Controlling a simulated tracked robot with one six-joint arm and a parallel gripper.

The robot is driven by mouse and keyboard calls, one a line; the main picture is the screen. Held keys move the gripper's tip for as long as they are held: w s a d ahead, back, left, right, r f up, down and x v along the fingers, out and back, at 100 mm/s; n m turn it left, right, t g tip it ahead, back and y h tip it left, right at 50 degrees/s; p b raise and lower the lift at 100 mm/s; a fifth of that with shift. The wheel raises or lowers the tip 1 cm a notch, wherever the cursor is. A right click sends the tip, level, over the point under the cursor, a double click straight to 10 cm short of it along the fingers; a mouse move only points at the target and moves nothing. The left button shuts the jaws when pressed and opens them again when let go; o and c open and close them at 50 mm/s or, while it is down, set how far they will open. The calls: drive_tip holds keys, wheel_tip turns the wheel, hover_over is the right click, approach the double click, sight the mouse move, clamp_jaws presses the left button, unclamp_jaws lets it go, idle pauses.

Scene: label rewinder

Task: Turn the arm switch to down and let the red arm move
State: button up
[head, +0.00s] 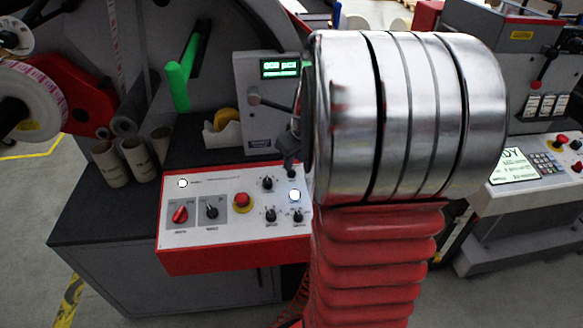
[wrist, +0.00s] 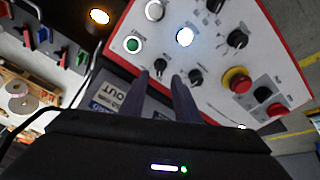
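The red-edged control panel (head: 235,228) carries several knobs, and its labels are too small to read, so I cannot tell which knob is the arm switch. Small black knobs sit at its right side, one of them the upper knob (head: 267,182). In the wrist view two small knobs, a left one (wrist: 162,65) and a right one (wrist: 195,76), lie close to the fingertips. My gripper (wrist: 161,78) is open and empty above the panel edge; contact cannot be told. In the head view my arm mostly hides it. The red arm (head: 70,90) is at the far left, partly behind a white roll (head: 22,108).
A red emergency button (head: 241,202) and a red knob (head: 180,214) are on the panel. A display box (head: 267,100), a green roller (head: 177,88) and cardboard cores (head: 137,158) stand behind. Another machine (head: 530,150) stands at the right.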

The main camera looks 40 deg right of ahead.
sight(292, 172)
drive_tip(key=shift+x, duration=2.95)
drive_tip(key=shift+c, duration=0.5)
clamp_jaws()
